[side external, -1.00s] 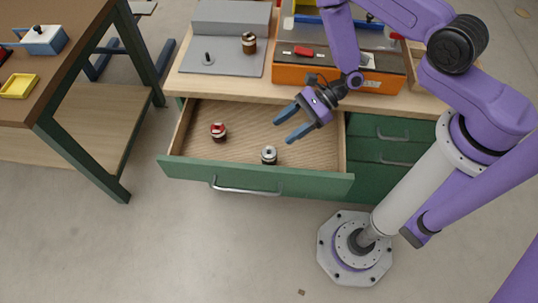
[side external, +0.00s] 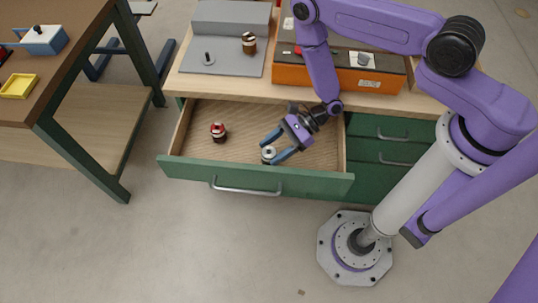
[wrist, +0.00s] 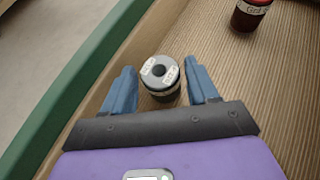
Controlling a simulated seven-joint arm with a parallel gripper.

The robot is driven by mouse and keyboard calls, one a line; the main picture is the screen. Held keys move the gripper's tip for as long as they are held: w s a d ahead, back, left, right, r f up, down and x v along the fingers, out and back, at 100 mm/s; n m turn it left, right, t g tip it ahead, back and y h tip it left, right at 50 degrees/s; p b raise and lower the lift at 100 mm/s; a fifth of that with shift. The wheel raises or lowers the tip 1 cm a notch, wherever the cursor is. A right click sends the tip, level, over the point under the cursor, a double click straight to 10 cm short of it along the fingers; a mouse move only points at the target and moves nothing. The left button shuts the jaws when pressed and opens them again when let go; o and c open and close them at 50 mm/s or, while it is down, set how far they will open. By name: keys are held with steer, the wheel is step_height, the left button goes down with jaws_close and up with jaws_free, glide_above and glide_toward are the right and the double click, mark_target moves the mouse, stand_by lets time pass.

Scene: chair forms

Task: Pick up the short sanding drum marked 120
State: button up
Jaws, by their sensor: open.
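A short drum with a grey top and dark side (side external: 268,154) stands upright in the open drawer, near its front wall. In the wrist view this drum (wrist: 161,76) has a dark centre hole and small pale labels, too small to read surely. My gripper (side external: 269,149) is open at the drum. In the wrist view its blue fingers (wrist: 160,68) are on either side of the drum, with gaps visible. A red-topped dark drum (side external: 218,132) stands farther left in the drawer; its label is partly cut off in the wrist view (wrist: 250,14).
The green drawer front (side external: 255,180) is close to the grey-topped drum. Above the drawer, the bench holds a grey machine (side external: 225,65) with a brown drum (side external: 249,43), and an orange toolbox (side external: 340,78). The drawer's middle is clear.

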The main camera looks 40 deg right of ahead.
steer(key=shift+a, duration=0.1)
steer(key=c, duration=0.8)
steer(key=shift+c, duration=0.2)
